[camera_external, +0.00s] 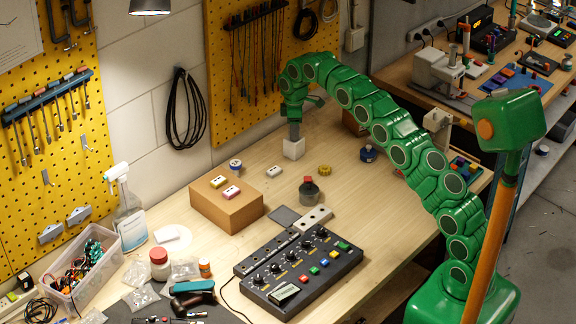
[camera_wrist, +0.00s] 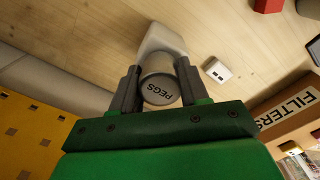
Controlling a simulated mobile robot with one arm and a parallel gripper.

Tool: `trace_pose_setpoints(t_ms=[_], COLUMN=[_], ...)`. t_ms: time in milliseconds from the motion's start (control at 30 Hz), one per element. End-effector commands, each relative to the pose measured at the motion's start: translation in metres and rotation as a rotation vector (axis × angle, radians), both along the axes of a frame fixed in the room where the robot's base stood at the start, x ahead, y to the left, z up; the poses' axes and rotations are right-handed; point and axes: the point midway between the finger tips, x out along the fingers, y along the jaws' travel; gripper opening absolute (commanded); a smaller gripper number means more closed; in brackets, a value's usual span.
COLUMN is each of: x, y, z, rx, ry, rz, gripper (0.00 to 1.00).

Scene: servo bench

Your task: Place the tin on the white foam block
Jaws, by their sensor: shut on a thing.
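My gripper (camera_wrist: 158,88) is shut on a grey tin (camera_wrist: 160,92) with the word PEGS on its lid, one finger on each side. The white foam block (camera_wrist: 163,40) shows just beyond the tin in the wrist view. In the outside view my gripper (camera_external: 294,132) points straight down over the white foam block (camera_external: 293,149), near the back of the bench. The tin is hard to tell from the grey fingers there. The tin is over the block or on it; I cannot tell whether they touch.
A small white socket piece (camera_external: 274,171) lies close to the block. A cardboard box (camera_external: 226,207), with small items on top, stands at the left. The wall pegboard (camera_external: 245,75) is behind.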

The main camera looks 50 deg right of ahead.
Motion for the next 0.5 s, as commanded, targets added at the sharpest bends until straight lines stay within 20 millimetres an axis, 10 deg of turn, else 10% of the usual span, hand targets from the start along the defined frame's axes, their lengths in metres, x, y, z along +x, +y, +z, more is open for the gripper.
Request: trace_pose_setpoints(t_ms=[367,400,500], x=[0.0001,0.0003,0.0003], y=[0.0003,0.0003,0.0003], z=[-0.0027,-0.0032,-0.0029], rx=[-0.001,0.000,0.000], ry=[-0.001,-0.001,-0.001], rz=[0.000,0.000,0.000], gripper=[0.14,0.46,0.61])
